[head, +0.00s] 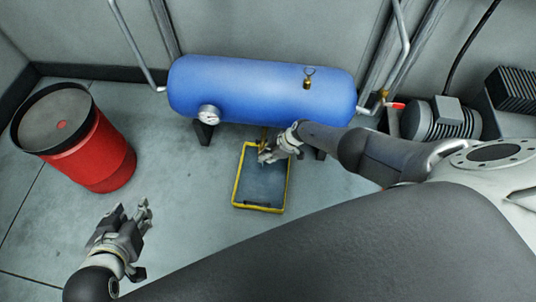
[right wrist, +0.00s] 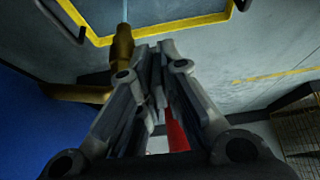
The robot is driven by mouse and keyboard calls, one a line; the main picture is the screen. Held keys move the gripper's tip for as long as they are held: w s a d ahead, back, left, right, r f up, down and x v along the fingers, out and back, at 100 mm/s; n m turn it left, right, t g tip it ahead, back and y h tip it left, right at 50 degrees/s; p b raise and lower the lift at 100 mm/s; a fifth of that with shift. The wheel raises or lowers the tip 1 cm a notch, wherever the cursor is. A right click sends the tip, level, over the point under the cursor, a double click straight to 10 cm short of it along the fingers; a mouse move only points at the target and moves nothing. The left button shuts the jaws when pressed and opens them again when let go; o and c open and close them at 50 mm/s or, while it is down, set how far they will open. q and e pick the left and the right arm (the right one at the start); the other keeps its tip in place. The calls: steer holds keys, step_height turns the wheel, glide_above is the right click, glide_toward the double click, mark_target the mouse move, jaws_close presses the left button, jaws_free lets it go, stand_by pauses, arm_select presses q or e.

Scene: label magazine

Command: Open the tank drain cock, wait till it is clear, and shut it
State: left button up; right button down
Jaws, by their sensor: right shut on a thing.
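The blue tank (head: 260,88) lies along the back wall. Its brass drain cock (right wrist: 122,48) shows in the right wrist view and as a small brass bit under the tank in the head view (head: 264,138). A thin pale blue streak (right wrist: 125,12), like a stream, runs from its spout toward the yellow-rimmed tray (head: 237,178) below. My right gripper (head: 266,156) is at the cock, and its fingers (right wrist: 158,80) are closed together beside the brass body. My left gripper (head: 133,212) is open and empty, away from the tank.
A red drum (head: 105,165) stands at the left. A compressor motor (head: 440,118) and a red-handled valve (head: 397,105) are right of the tank. A gauge (head: 209,114) is on the tank's front. Floor between drum and tray is free.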

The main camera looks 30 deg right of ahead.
steer(key=c, duration=1.6)
jaws_free()
steer(key=shift+d+r, duration=0.1)
steer(key=shift+v, duration=1.4)
steer(key=shift+d+r, duration=0.15)
steer(key=shift+r, duration=0.25)
steer(key=v, duration=0.8)
steer(key=shift+s, duration=0.1)
